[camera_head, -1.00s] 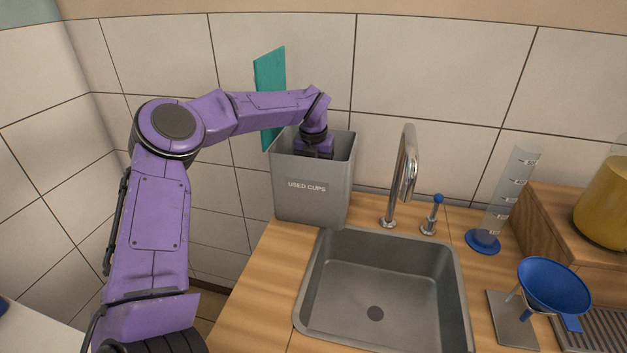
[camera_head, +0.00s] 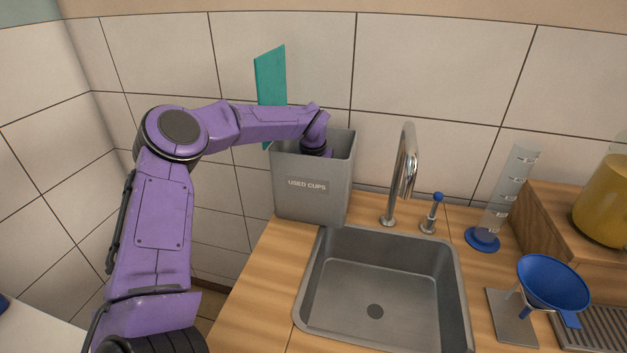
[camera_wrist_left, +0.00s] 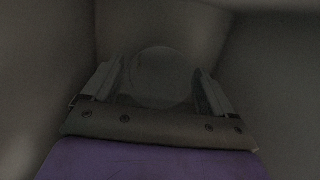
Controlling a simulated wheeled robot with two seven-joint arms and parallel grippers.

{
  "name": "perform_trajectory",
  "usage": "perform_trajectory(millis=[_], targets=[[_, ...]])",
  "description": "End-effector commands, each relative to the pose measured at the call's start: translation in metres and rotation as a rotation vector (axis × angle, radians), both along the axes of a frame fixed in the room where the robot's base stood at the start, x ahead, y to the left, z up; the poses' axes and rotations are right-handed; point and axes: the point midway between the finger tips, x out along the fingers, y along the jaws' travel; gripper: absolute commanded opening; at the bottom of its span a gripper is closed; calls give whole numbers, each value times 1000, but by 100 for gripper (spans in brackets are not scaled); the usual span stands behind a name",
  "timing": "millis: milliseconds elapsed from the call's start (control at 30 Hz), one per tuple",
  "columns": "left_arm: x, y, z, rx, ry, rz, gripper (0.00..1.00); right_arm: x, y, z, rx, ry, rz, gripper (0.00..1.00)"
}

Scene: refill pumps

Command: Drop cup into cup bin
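The grey bin (camera_head: 312,192) labelled "USED CUPS" stands on the counter in the head view, left of the tap. My left arm reaches over its rim, and the left gripper is down inside, hidden by the front wall. In the dark left wrist view, the left gripper (camera_wrist_left: 160,88) has a finger on each side of a round, see-through cup (camera_wrist_left: 160,75). The cup is hidden in the head view. My right gripper is not in view.
A steel sink (camera_head: 380,285) and a tap (camera_head: 405,175) are right of the bin. A measuring cylinder (camera_head: 505,195), a blue funnel (camera_head: 553,283) on a stand and a yellow jug (camera_head: 603,205) are farther right. A teal panel (camera_head: 271,80) rises behind the bin.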

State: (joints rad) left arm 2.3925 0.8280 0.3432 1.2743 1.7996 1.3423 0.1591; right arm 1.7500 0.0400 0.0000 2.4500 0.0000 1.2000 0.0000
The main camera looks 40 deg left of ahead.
Motion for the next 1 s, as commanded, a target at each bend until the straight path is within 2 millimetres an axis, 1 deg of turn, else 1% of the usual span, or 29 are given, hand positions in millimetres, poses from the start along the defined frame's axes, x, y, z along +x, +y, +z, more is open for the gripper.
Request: perform_trajectory(millis=[267, 367, 433, 467, 500, 567, 600, 700, 800, 900, 1000], targets=[[-1, 0, -2, 0, 4, 0, 98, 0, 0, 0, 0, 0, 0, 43], [-1, 0, 6, 0, 4, 0, 98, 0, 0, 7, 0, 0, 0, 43], [-1, 1, 20, 1, 3, 0, 98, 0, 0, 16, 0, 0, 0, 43], [-1, 0, 20, 0, -1, 0, 98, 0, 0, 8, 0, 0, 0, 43], [-2, -1, 28, 0, -2, 2, 98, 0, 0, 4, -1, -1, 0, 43], [-5, -2, 44, 0, -3, 1, 98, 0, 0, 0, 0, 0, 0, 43], [-6, -3, 56, 1, -4, 2, 98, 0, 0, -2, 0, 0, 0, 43], [-10, -5, 83, 2, -4, 1, 98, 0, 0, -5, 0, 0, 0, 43], [-13, -7, 106, 1, -2, 1, 98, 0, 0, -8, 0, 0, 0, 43], [-15, -8, 121, 1, 0, 0, 98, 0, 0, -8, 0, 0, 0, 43], [-16, -8, 129, 1, 0, 1, 98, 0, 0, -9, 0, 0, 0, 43]])
